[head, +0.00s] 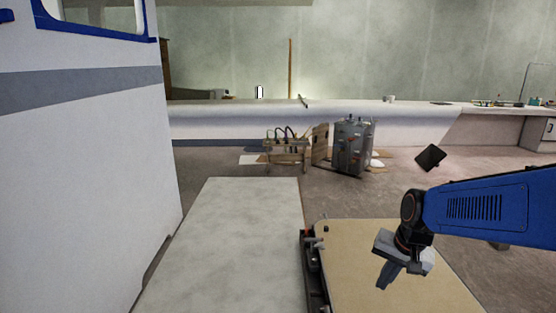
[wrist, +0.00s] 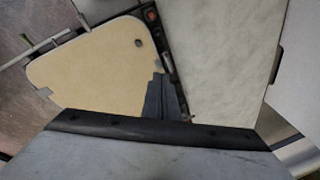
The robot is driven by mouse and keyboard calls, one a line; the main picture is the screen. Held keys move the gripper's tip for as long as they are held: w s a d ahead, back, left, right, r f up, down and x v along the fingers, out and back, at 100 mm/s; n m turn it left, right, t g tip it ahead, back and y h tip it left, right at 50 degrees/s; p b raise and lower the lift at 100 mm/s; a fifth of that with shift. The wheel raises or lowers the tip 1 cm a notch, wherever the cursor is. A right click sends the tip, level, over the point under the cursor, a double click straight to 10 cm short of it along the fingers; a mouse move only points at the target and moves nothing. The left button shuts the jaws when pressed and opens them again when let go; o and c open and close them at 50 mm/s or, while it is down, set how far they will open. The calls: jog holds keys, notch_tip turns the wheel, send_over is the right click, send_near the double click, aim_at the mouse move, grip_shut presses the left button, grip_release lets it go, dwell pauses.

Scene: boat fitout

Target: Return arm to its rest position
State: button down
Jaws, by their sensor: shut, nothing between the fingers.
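My blue arm (head: 485,208) reaches in from the right edge of the head view. My gripper (head: 386,275) hangs from its end, pointing down, above a tan board (head: 425,295). The gripper is shut and empty. In the wrist view the closed fingers (wrist: 163,95) overlap the right edge of the tan board (wrist: 95,65). The exact height above the board cannot be told.
A pale panel (head: 235,240) lies left of the tan board, with a dark clamp-like rail (head: 314,265) between them. A white hull wall (head: 80,170) stands at left. Open floor lies between.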

jog(key=s+r+n+t, duration=0.1)
jog(key=s+r+n, duration=0.1)
jog(key=s, duration=0.6)
jog(key=s+d+r+n+t+h, duration=0.1)
jog(key=s+r+n, duration=0.2)
jog(key=s, duration=0.5)
jog(key=shift+s+d+r+n, duration=0.2)
jog(key=shift+s+r+n, duration=0.1)
jog(key=shift+s+n, duration=0.1)
jog(key=c, duration=2.5)
grip_release()
